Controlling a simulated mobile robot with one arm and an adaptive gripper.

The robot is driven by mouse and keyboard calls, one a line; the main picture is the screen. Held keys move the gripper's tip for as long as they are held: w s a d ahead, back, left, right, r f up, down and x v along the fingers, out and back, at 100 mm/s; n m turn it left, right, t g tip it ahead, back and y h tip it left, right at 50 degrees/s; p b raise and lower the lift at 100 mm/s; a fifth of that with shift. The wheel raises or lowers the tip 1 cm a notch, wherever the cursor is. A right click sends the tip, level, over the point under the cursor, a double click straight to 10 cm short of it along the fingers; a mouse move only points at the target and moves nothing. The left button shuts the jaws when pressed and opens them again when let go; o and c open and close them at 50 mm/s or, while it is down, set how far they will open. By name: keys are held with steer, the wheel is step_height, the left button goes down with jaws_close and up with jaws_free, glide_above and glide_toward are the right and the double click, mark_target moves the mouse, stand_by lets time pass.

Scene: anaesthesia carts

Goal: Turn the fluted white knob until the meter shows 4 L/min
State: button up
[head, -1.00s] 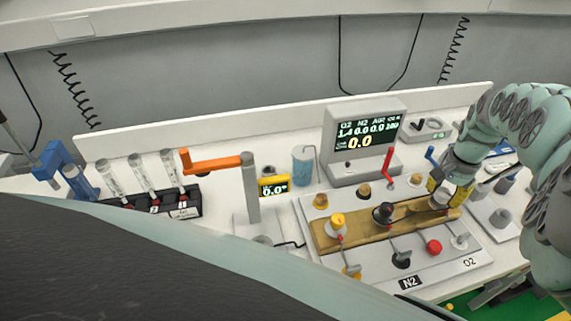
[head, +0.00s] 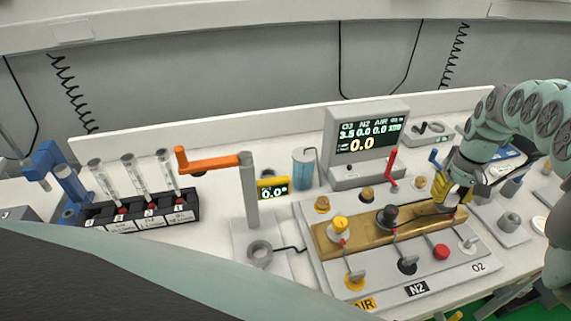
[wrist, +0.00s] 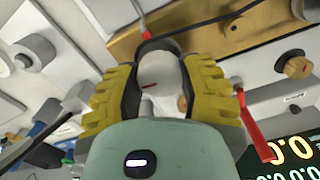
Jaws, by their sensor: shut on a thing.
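The fluted white knob (wrist: 160,70) is between the yellow finger pads of my gripper (wrist: 163,95) in the wrist view; the gripper is shut on it. A small red mark shows on the knob's pale face. In the head view my gripper (head: 453,192) is at the right end of the brass block, on the O2 side, and hides most of the knob. The meter (head: 366,137) stands behind the panel. Its O2 figure looks like 3.5, with N2 and AIR at 0.0 and a large yellow 0.0 below.
The brass block (head: 330,238) also carries a yellow knob (head: 341,224) and a black knob (head: 388,215). Levers and a red button (head: 441,252) lie in front. A red lever (head: 391,168) stands upright close left of my gripper. An orange-handled crank (head: 215,161) is further left.

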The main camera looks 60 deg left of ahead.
mark_target(452, 195)
steer(key=shift+f+n, duration=0.1)
steer(key=shift+n, duration=0.7)
steer(key=o, duration=1.2)
steer(key=shift+r, duration=6.05)
